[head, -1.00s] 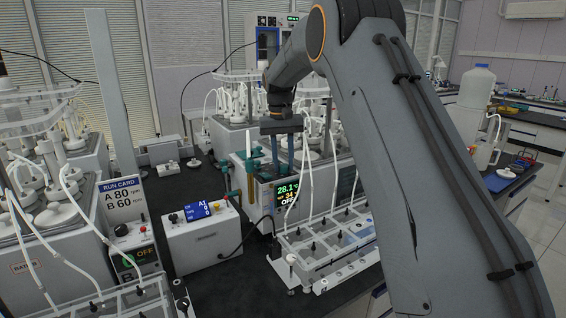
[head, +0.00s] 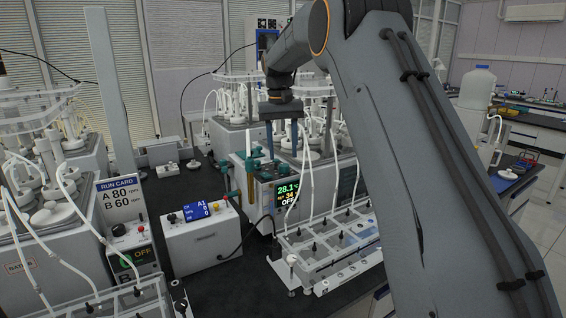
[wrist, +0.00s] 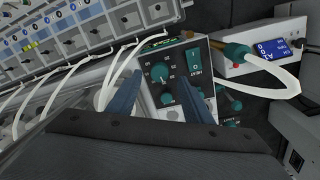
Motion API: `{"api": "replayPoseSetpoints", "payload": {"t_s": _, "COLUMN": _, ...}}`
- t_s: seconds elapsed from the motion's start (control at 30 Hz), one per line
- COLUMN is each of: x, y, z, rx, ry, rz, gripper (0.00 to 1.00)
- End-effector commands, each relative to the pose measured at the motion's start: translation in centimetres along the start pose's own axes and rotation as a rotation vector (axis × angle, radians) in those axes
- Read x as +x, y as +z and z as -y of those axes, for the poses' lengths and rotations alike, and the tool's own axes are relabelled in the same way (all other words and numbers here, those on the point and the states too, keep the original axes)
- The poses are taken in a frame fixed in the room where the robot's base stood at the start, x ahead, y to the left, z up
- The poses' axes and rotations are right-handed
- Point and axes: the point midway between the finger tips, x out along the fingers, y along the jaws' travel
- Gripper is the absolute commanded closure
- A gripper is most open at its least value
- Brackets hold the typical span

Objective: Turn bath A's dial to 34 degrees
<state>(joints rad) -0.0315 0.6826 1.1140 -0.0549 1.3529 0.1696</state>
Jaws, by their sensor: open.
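A bath controller's display (head: 287,193) reads 28.1, with 34 and OFF below it; no bath letter is readable there.
A teal rocker switch (wrist: 194,57) and a HEAT label are beside the dial. A white box with a blue screen (head: 197,210) stands left of the controller. A clear rack (head: 335,250) with white tubes stands in front. A run card (head: 120,195) reads A 80, B 60.

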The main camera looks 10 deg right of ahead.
Motion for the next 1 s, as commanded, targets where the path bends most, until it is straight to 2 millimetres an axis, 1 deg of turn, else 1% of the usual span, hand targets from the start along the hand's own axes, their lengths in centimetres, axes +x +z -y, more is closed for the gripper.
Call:
{"api": "replayPoseSetpoints", "payload": {"t_s": 0.13, "x": -2.1, "y": -0.1, "z": 0.0, "rx": 0.000, "ry": -0.001, "rz": -0.003, "gripper": 0.54}}
{"api": "replayPoseSetpoints", "payload": {"t_s": 0.3, "x": -3.5, "y": 0.0, "z": 0.0, "rx": 0.000, "ry": 0.000, "rz": -0.001, "gripper": 0.54}}
{"api": "replayPoseSetpoints", "payload": {"t_s": 0.63, "x": -3.8, "y": 0.1, "z": 0.0, "rx": 0.000, "ry": 0.000, "rz": 0.001, "gripper": 0.54}}
{"api": "replayPoseSetpoints", "payload": {"t_s": 0.73, "x": -3.5, "y": 0.3, "z": -0.1, "rx": -0.002, "ry": -0.001, "rz": -0.001, "gripper": 0.54}}
{"api": "replayPoseSetpoints", "payload": {"t_s": 0.83, "x": -2.5, "y": 1.1, "z": -0.2, "rx": -0.009, "ry": -0.005, "rz": -0.005, "gripper": 0.54}}
{"api": "replayPoseSetpoints", "payload": {"t_s": 0.93, "x": -0.7, "y": 2.8, "z": -0.4, "rx": -0.022, "ry": -0.011, "rz": -0.012, "gripper": 0.54}}
{"api": "replayPoseSetpoints", "payload": {"t_s": 1.0, "x": 1.0, "y": 4.5, "z": -0.7, "rx": -0.032, "ry": -0.016, "rz": -0.019, "gripper": 0.54}}
